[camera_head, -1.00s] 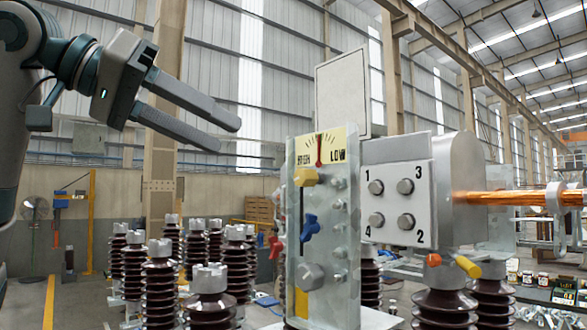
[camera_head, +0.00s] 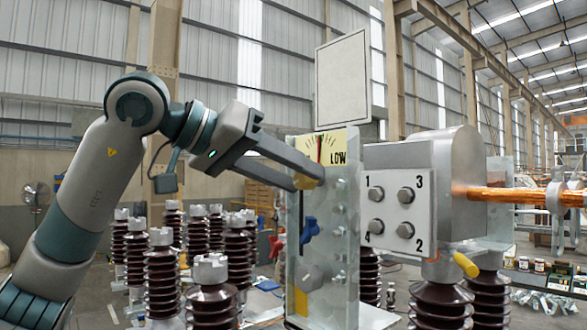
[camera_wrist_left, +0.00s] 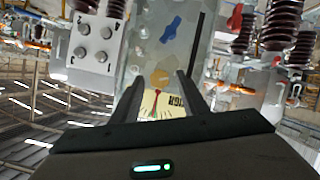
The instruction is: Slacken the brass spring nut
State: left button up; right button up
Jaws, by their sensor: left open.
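The brass spring nut (camera_wrist_left: 160,77) is a yellow knob high on the front of the grey metal bracket, just below the yellow dial plate (camera_head: 331,152) marked LOW. In the head view the fingers mostly hide it. My left gripper (camera_head: 307,180) is open, with its fingertips at the nut's height. In the left wrist view the nut shows between the tips of the two fingers (camera_wrist_left: 158,82), with a gap visible; contact cannot be told. A blue knob (camera_head: 309,229) and a grey knob (camera_head: 309,277) sit lower on the same bracket. My right gripper is not in view.
A box with four numbered bolts (camera_head: 396,205) stands right of the bracket. A blank white panel (camera_head: 343,80) rises behind.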

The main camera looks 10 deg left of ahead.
pick_arm(q)
jog(key=shift+c, duration=0.6)
grip_shut()
